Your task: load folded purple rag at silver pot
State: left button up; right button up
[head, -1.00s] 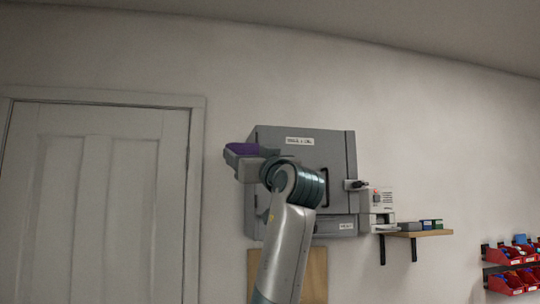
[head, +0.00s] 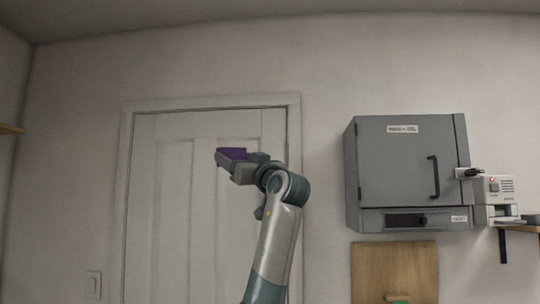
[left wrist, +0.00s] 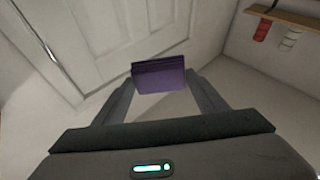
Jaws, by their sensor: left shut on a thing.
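My left gripper (head: 228,164) is raised in front of the white door in the head view. It is shut on the folded purple rag (head: 232,154). In the left wrist view the rag (left wrist: 159,75) sits between the two fingertips of the gripper (left wrist: 160,85). No silver pot shows in any view. My right gripper is not in view.
A grey wall cabinet (head: 408,160) with a closed door hangs to the right, with a small white device (head: 495,195) beside it. A wooden board (head: 393,268) is below. A wooden shelf (left wrist: 290,17) shows in the left wrist view.

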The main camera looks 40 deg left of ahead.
pick_arm(q)
jog(key=w+d+f+m+t+h, duration=0.2)
jog(key=w+d+f+t, duration=0.3)
jog(key=f, duration=0.7)
jog(key=w+f+m+t+h, duration=0.1)
jog(key=w+f+m+t, duration=0.1)
jog(key=w+f, duration=0.75)
jog(key=s+d+f+m+t+h, duration=0.1)
jog(key=d+f+m+t+h, duration=0.3)
jog(key=f, duration=0.7)
jog(key=s+d+f+m+t+h, duration=0.1)
jog(key=s+d+f+t+h, duration=0.15)
jog(key=d+f, duration=0.65)
jog(key=s+d+f+m+t+h, duration=0.25)
jog(key=s+d+f+h, duration=0.2)
jog(key=f, duration=0.55)
jog(key=s+d+f+m+t+h, duration=0.1)
jog(key=s+d+f+m+h, duration=0.25)
jog(key=s+f+h, duration=0.45)
jog(key=s+d+f, duration=1)
jog(key=s+d, duration=0.3)
jog(key=s, duration=0.2)
jog(key=shift+d, duration=0.4)
